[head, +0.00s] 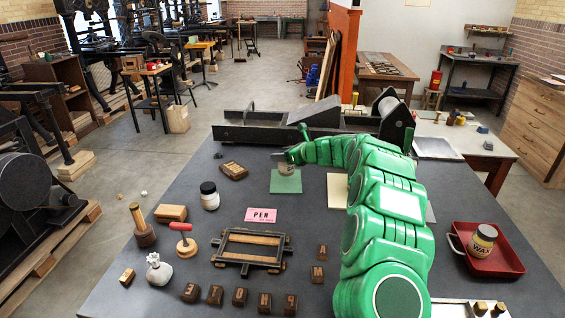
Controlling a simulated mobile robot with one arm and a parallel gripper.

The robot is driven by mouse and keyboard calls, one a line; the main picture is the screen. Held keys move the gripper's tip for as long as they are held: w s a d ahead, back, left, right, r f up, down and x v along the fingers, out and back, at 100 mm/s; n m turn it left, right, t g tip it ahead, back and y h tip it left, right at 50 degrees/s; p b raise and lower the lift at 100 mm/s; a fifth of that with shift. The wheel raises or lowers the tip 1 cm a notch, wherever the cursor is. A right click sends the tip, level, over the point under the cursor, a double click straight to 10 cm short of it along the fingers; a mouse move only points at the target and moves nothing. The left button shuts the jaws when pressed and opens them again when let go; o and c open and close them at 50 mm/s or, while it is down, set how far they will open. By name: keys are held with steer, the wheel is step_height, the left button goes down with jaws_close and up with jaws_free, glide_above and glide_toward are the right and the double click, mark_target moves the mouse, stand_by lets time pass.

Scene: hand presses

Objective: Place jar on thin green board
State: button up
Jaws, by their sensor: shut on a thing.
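The thin green board (286,186) lies flat on the dark table, in the middle toward the back. My gripper (288,157) is at the end of my green arm, over the board's back part. It is shut on a small beige jar (286,169), which looks upright. The jar is over the board in the picture; I cannot tell whether its base touches it. The gripper's fingers are small here and partly merge with the jar's top.
A cream board (337,190) lies right of the green one, partly behind my arm. A pink PEN card (262,215) and a dark wooden frame (251,249) lie in front. A wooden block (233,170) lies left. A black press (300,125) stands behind. The red tray (500,262) is at right.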

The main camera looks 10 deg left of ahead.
steer(key=shift+w+f, duration=0.15)
steer(key=shift+w, duration=0.05)
steer(key=shift+a+f, duration=0.1)
steer(key=shift+f, duration=1.4)
steer(key=shift+f, duration=0.15)
steer(key=o, duration=1.2)
steer(key=shift+v, duration=6.05)
steer(key=shift+w, duration=0.1)
